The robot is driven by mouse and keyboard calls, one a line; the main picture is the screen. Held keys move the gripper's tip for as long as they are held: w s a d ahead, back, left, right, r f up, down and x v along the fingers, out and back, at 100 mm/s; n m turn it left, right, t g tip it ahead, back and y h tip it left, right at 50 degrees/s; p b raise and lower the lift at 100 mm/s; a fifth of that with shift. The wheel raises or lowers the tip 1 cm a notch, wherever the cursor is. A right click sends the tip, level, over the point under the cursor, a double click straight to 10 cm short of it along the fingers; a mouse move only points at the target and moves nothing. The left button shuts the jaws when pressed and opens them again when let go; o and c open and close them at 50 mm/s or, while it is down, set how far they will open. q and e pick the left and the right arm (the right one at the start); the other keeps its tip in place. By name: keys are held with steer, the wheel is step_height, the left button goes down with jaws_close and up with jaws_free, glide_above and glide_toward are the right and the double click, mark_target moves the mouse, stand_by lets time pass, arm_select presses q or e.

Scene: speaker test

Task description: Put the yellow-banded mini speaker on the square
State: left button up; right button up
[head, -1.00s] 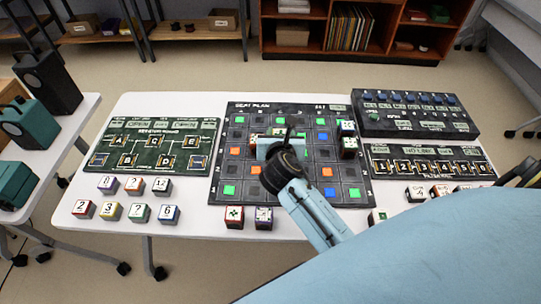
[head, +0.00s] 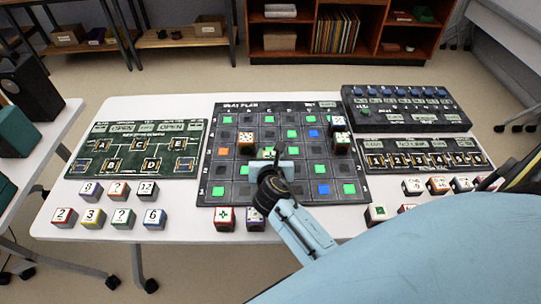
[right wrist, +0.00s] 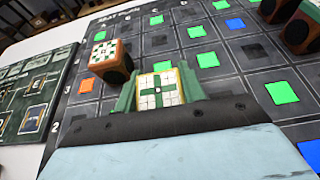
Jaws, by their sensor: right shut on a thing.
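My right gripper (head: 271,170) is over the front middle of the dark beat-plan board (head: 205,190). It is shut on a small yellow-edged cube, the yellow-banded mini speaker (right wrist: 158,90), with a green cross on its white top. Green fingers flank the cube in the right wrist view. In the head view only part of the speaker (head: 268,153) shows behind the gripper. I cannot tell whether it touches the board. The board has a grid of dark squares, several lit green, blue or orange. Which one is the task's square is not clear. My left gripper is not in view.
An orange-brown speaker (head: 246,142) stands on the board just behind and left of the held one. Two more dark speakers (head: 343,145) stand at the board's right side. Several cubes (head: 122,218) line the table's front left. A green panel (head: 137,150) lies left.

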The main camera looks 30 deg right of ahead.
steer(key=shift+f, duration=0.2)
steer(key=o, duration=1)
steer(key=shift+o, duration=0.2)
steer(key=shift+r, duration=0.1)
steer(key=shift+s+a+r, duration=0.1)
steer(key=shift+r, duration=0.05)
steer(key=p+v, duration=0.2)
steer(key=v, duration=0.9)
steer(key=shift+s+p, duration=0.2)
steer(key=shift+p, duration=0.1)
steer(key=shift+s+a+r, duration=0.1)
steer(key=shift+s+a, duration=0.05)
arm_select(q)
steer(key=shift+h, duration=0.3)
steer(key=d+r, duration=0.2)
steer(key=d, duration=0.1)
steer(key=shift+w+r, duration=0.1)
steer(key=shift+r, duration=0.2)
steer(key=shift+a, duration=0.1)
